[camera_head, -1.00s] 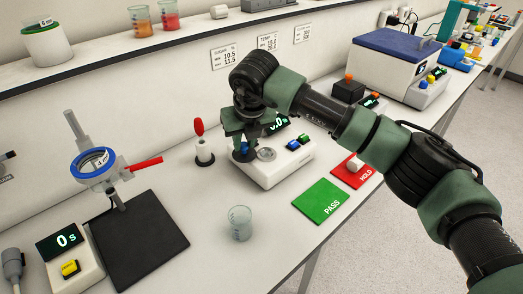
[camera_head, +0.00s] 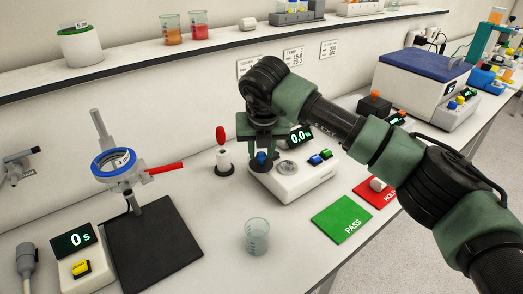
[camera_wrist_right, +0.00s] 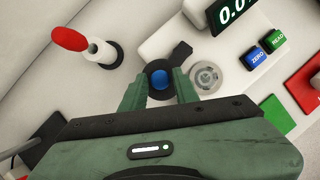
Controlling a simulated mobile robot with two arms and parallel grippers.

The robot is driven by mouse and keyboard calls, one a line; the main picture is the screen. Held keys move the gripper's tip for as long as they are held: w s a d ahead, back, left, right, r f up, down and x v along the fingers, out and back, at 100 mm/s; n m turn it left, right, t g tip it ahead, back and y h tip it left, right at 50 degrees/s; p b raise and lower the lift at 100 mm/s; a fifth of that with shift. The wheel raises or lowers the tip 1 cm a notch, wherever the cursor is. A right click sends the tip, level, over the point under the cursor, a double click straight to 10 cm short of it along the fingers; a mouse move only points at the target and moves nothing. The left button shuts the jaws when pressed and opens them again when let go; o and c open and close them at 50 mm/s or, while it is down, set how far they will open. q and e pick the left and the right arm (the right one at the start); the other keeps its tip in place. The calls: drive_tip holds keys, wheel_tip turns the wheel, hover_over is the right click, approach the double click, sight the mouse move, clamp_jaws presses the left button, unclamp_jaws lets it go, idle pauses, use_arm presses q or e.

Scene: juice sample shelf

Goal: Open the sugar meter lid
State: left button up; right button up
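The sugar meter (camera_head: 295,185) is a white box with a lit 0.0 display and blue and green buttons. Its round metal well (camera_head: 287,168) is uncovered. A blue knob (camera_wrist_right: 159,80) with a dark rim and a short black arm (camera_wrist_right: 183,50), apparently the lid, lies to the left of the well (camera_wrist_right: 205,77). My right gripper (camera_head: 262,146) points down over the knob. Its two fingers stand apart, one on each side of the knob (camera_head: 262,158); whether they touch it is unclear. My left gripper is not in view.
A red-topped post (camera_head: 222,150) stands just left of the meter. A glass beaker (camera_head: 257,236) and a green PASS mat (camera_head: 342,219) are in front. A ring stand with a black base (camera_head: 150,245) is at left. A shelf (camera_head: 130,70) runs behind.

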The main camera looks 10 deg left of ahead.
drive_tip(key=shift+o, duration=0.5)
drive_tip(key=b+v, duration=0.1)
drive_tip(key=v, duration=0.6)
drive_tip(key=shift+r, duration=0.4)
drive_tip(key=shift+s, duration=0.15)
